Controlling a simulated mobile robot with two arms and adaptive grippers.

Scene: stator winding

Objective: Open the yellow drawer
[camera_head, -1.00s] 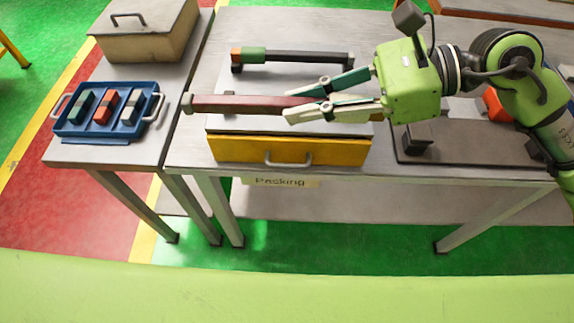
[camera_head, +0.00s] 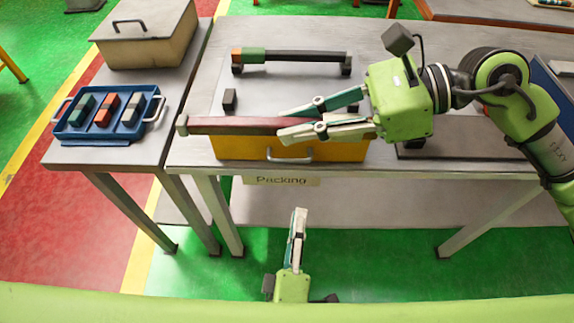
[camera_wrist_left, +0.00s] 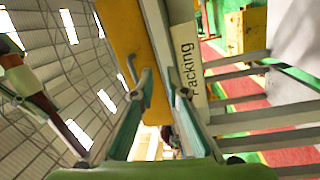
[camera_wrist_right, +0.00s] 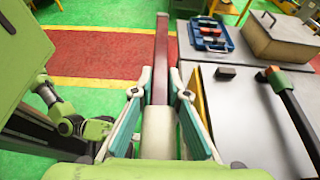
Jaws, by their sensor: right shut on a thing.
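The yellow drawer (camera_head: 235,148) is at the front edge of the middle table and looks shut. Its grey bar handle (camera_head: 290,159) is on the front face. The drawer front also shows in the left wrist view (camera_wrist_left: 124,35), with the handle near the fingertips in the picture. My left gripper (camera_head: 300,211) is below the drawer in the head view, open and empty, pointing up towards the handle. My right gripper (camera_head: 284,125) is shut on a dark red bar (camera_head: 235,125), held level over the drawer's top edge. The bar shows in the right wrist view (camera_wrist_right: 161,60).
A "Packing" label (camera_head: 281,181) hangs under the drawer. A blue tray (camera_head: 105,134) with several coloured blocks and a lidded box (camera_head: 145,35) are on the left table.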

